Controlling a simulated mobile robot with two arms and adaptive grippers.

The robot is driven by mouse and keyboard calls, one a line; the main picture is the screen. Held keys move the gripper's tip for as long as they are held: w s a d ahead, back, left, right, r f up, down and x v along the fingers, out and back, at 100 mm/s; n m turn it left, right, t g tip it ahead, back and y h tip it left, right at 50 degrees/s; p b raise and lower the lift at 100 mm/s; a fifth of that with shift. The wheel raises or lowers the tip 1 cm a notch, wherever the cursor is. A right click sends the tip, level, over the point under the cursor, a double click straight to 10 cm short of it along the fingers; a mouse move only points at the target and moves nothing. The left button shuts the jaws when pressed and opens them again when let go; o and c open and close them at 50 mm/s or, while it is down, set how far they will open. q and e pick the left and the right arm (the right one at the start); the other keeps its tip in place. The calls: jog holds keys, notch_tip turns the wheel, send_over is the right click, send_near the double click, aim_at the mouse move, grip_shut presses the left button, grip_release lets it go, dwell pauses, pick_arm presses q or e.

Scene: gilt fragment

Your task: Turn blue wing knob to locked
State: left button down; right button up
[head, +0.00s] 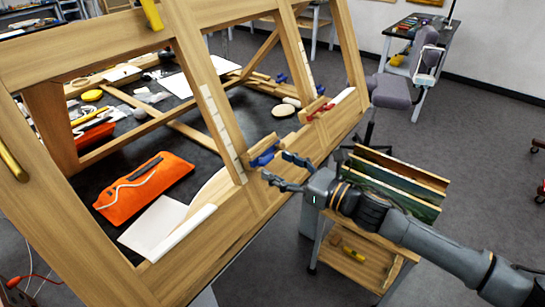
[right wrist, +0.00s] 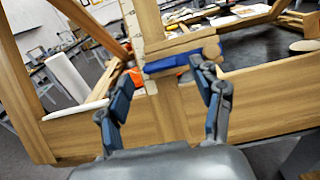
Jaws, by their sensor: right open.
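The blue wing knob (head: 264,155) sits on the lower wooden rail of the easel-like frame (head: 240,205), beside an upright with pale rectangles. In the right wrist view the blue knob (right wrist: 178,63) lies just ahead, slanting up to the right. My right gripper (head: 275,166) reaches the rail from the right. Its fingers are spread, with the knob roughly between and beyond the fingertips (right wrist: 162,70). The right fingertip overlaps the knob in the picture; I cannot tell whether it touches. My left gripper is not in view.
A red knob (head: 320,112) sits farther along the rail. An orange pouch (head: 145,188) and white sheets lie on the dark surface inside the frame. A wooden cart with framed panels (head: 400,180) stands below my right arm. A grey chair (head: 400,85) stands behind.

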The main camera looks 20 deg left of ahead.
aim_at(264, 160)
jog(key=x, duration=0.2)
jog(key=shift+w+a, duration=0.15)
jog(key=shift+a, duration=0.2)
jog(key=c, duration=1.1)
jog(key=shift+c, duration=0.2)
